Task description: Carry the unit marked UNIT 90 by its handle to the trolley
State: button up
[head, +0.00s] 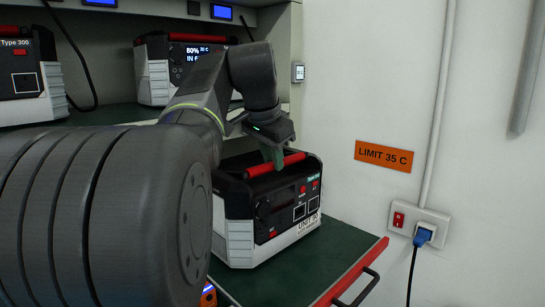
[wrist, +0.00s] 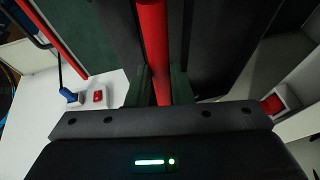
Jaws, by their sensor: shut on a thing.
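The unit (head: 265,215) is a black and white box with a red top handle (head: 275,165). Its front label starts with UNIT, but the number is too small to read surely. My gripper (head: 272,152) is shut on this handle from above; the handle runs between the fingers in the wrist view (wrist: 160,85). The trolley (head: 335,250) has a dark green top with a red edge. The unit is over this top and looks level; I cannot tell whether its base touches it. My arm hides the unit's left side.
A rack shelf (head: 110,114) behind holds a similar unit (head: 175,70) reading 80% and a Type 300 unit (head: 25,80) at left. A wall socket (head: 420,222) with a blue plug and an orange LIMIT 35 C sign (head: 384,156) are at right. The trolley's right part is clear.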

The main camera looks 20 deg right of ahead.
jog(key=shift+o, duration=1.1)
jog(key=shift+w+a+r+p, duration=0.1)
jog(key=shift+w+r+p, duration=0.15)
jog(key=shift+r+p, duration=0.4)
jog(key=shift+w+a+r, duration=0.15)
jog(key=shift+w+r, duration=0.2)
jog(key=shift+r, duration=0.25)
jog(key=shift+o, duration=1)
jog(key=shift+w+a+r, duration=0.2)
jog(key=shift+w+r, duration=0.2)
jog(key=shift+w, duration=0.05)
jog(key=shift+w+a+r, duration=0.15)
jog(key=shift+w+a, duration=0.05)
jog(key=shift+w, duration=0.2)
jog(key=shift+c, duration=1)
jog(key=shift+w+a+r, duration=0.2)
jog(key=shift+w+a, duration=0.05)
jog(key=shift+w, duration=0.4)
jog(key=shift+w+a+r, duration=0.15)
jog(key=shift+w+a, duration=0.1)
jog(key=shift+w, duration=0.4)
jog(key=o, duration=1.8)
jog(key=shift+o, duration=0.2)
jog(key=v, duration=0.5)
